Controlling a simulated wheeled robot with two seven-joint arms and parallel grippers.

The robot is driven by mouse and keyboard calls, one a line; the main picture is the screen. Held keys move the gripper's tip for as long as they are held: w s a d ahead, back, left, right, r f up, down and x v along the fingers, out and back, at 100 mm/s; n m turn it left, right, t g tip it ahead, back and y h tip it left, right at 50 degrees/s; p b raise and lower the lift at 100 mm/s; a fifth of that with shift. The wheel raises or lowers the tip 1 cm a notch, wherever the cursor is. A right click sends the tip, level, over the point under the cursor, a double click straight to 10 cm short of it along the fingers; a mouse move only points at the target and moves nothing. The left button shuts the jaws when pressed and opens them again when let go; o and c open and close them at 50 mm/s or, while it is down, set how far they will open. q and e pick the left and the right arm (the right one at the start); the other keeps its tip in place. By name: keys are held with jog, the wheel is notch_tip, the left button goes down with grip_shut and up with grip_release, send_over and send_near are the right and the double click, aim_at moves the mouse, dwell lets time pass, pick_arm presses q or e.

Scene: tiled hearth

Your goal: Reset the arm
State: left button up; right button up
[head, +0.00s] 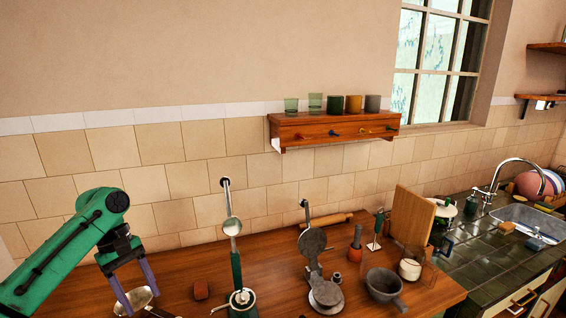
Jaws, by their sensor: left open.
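My green left arm (65,258) comes in from the left edge and bends down at its elbow. My left gripper (141,303) points down over the left part of the wooden counter, its two purple-grey fingers spread apart. A shiny metal dish (134,298) shows beside and behind the fingers. I cannot tell whether the fingers touch it, and nothing is clearly held between them. My right gripper is not in view.
A wall shelf (330,130) holds several cups. A sink (530,220) is at right.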

pick_arm(q)
jog(key=d+f+m+y, duration=0.1)
jog(key=d+f+m, duration=0.4)
jog(key=f, duration=0.4)
jog(key=s+d+f+m+t, duration=0.3)
jog(key=s+d+f+m, duration=0.45)
jog(key=d+f, duration=0.3)
jog(key=s+a+t+y, duration=0.2)
jog(key=s+a, duration=0.6)
jog(key=s, duration=0.2)
notch_tip(320, 180, down, 28)
jog(key=s+b, duration=0.3)
jog(key=b, duration=0.3)
jog(key=s+a+f+m+g+b, duration=0.1)
jog(key=s+a+f+g+b, duration=0.1)
jog(key=s+f, duration=1.3)
notch_tip(320, 180, down, 3)
jog(key=shift+s+a+f+b, duration=0.2)
jog(key=shift+s+a+b, duration=0.25)
jog(key=shift+b, duration=0.6)
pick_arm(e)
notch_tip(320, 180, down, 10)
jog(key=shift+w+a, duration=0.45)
pick_arm(q)
jog(key=shift+w+a, duration=0.1)
